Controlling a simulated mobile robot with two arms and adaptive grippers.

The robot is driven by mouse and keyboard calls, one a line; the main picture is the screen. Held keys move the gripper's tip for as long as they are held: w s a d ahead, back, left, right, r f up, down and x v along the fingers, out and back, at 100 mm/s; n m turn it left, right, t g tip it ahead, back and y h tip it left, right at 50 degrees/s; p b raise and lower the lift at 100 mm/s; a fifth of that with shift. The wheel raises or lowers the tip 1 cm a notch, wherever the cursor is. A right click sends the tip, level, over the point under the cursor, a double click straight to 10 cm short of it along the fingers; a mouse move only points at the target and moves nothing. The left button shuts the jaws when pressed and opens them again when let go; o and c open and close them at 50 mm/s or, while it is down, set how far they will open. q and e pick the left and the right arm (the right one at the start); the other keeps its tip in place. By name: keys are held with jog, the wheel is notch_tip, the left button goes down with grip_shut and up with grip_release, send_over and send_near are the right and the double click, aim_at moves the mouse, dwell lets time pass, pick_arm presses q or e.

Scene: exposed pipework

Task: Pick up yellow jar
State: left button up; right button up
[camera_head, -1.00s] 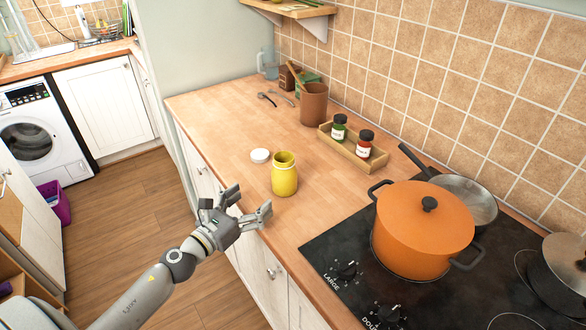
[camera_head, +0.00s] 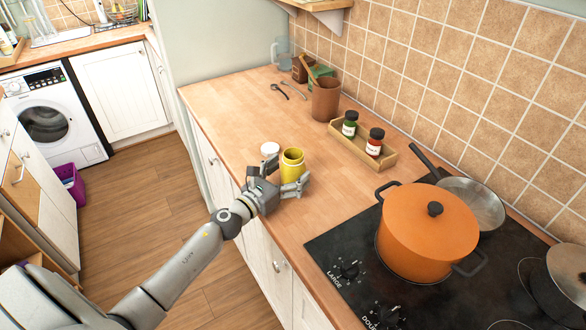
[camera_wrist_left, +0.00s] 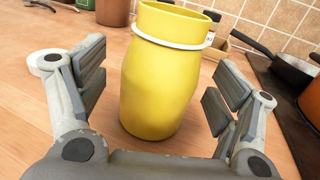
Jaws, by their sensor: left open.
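The yellow jar (camera_head: 292,165) stands upright and open-topped on the wooden counter. In the left wrist view the jar (camera_wrist_left: 160,85) fills the middle, with a white ring around its neck. My left gripper (camera_head: 281,183) is open at the jar's near side and hides its lower part in the head view. In the left wrist view the fingers of my left gripper (camera_wrist_left: 155,95) stand on either side of the jar, with a visible gap at both sides. My right gripper is not in view.
A white lid (camera_head: 270,149) lies just left of the jar. A wooden tray (camera_head: 346,146) with two spice jars, a brown pot (camera_head: 325,99) and two utensils sit farther back. An orange pot (camera_head: 425,232) stands on the black hob (camera_head: 330,245) to the right.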

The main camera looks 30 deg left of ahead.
pick_arm(q)
jog(key=shift+x, duration=1.25)
jog(key=c, duration=1.1)
jog(key=shift+c, duration=0.5)
jog(key=shift+r, duration=0.1)
